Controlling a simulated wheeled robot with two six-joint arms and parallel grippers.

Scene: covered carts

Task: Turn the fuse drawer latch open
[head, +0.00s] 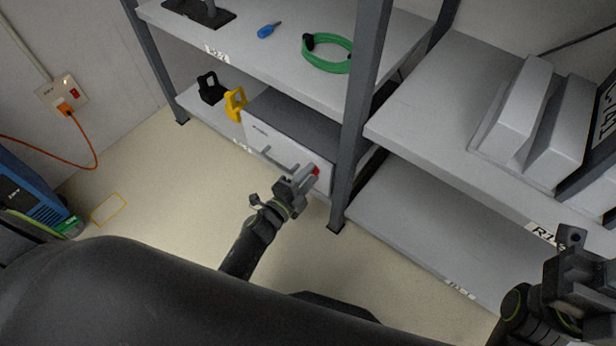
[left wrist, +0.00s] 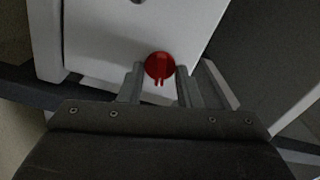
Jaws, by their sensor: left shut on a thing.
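The fuse drawer (head: 262,139) is a pale box with a grey bar handle (head: 279,161) on the lower shelf. Its red round latch (head: 315,170) is on the right part of the front face. The latch also shows in the left wrist view (left wrist: 160,67), with its ridge roughly upright. My left gripper (head: 305,176) is at the latch, its fingers on both sides of the red knob and shut on it. Part of the latch is hidden by the fingers in the head view. My right gripper (head: 580,262) is at the lower right, away from the drawer; its jaws are unclear.
A grey shelf post (head: 358,110) stands just right of the drawer. A yellow padlock-like item (head: 235,104) and a black one (head: 210,88) stand left of it. A green cable coil (head: 328,53) and blue screwdriver (head: 268,30) lie on the shelf above. The floor in front is clear.

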